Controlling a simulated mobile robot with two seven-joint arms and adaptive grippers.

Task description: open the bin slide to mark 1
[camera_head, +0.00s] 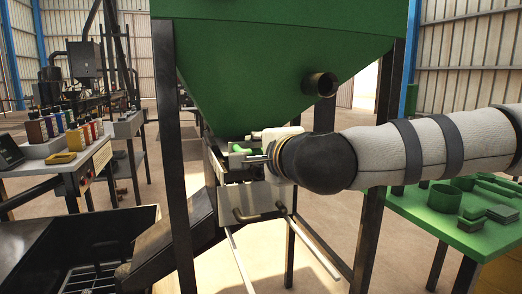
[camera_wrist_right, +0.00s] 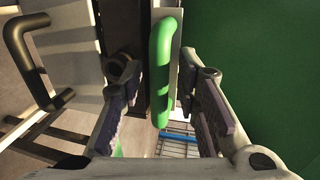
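The bin slide's green handle (camera_head: 240,149) shows below the green hopper (camera_head: 270,70), partly covered by my right gripper (camera_head: 255,147). In the right wrist view, the green handle (camera_wrist_right: 165,65) is an upright rounded bar on a pale plate (camera_wrist_right: 180,60). My right gripper (camera_wrist_right: 163,78) is open, with one finger on each side of the handle. A gap shows between each finger and the handle. I cannot read any mark for the slide, and cannot tell how far it is open. My left gripper is in neither view.
Dark legs (camera_head: 172,160) of the hopper stand close on both sides. A dark bar handle (camera_head: 255,214) and a chute (camera_head: 180,240) are below. A green table (camera_head: 425,215) with parts is at right. A table with bottles (camera_head: 60,165) and a black bin (camera_head: 90,225) are at left.

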